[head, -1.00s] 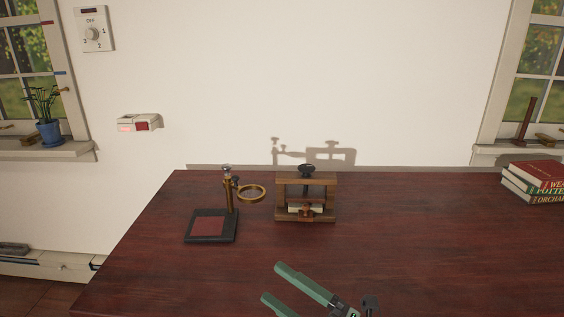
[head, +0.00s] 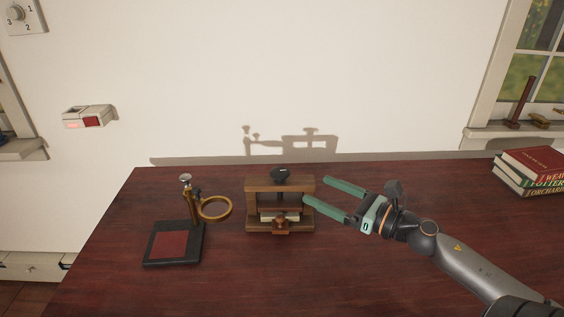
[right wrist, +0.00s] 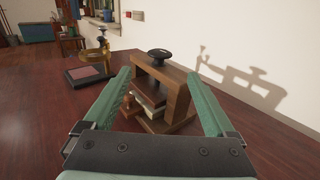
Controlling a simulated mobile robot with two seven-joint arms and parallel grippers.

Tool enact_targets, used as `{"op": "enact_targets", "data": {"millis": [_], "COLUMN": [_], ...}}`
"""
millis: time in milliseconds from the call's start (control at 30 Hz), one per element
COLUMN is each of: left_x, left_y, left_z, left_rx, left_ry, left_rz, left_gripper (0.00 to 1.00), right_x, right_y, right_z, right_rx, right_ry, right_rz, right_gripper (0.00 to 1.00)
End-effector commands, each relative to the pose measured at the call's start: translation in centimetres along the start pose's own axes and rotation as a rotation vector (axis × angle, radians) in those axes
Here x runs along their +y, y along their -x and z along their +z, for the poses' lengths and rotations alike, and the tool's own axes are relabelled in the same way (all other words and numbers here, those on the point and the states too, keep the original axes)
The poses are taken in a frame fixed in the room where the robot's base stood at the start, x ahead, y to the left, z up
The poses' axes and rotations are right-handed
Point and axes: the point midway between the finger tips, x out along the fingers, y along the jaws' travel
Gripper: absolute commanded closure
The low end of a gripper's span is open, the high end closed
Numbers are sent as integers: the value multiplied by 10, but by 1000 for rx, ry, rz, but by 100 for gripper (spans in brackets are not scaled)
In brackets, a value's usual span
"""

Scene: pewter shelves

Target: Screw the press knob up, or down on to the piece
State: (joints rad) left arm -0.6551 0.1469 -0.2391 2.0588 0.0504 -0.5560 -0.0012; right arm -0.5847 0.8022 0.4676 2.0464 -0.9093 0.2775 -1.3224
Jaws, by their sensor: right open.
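The wooden press (head: 252,205) stands upright on the dark red table, and it also shows in the right wrist view (right wrist: 178,92). Its black press knob (head: 281,174) sits on top of the frame; the knob shows in the right wrist view too (right wrist: 160,54). Inside the frame lies a pale piece (head: 270,214) under a dark plate. My right gripper (head: 316,190) is open and empty, with its green fingers pointing at the press from the right. In the head view its fingertips are beside the frame's right side. My left gripper is out of view.
A brass ring stand (head: 215,209) with a black base and red pad stands left of the press. Books (head: 530,172) lie at the table's right end. The wall (head: 300,70) rises behind the table. The front of the table is clear.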

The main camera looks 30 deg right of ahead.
Motion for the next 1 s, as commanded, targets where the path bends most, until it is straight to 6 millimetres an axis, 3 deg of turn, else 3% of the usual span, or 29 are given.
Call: {"op": "enact_targets", "data": {"millis": [233,1000], "left_x": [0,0], "left_y": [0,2], "left_z": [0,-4], "left_rx": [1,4], "left_ry": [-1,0], "left_rz": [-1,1], "left_gripper": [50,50], "right_x": [1,0], "right_y": [-13,-102], "right_z": [1,2], "right_rx": [-3,-3], "right_ry": [-2,-1], "right_rz": [4,0], "right_gripper": [10,10]}}
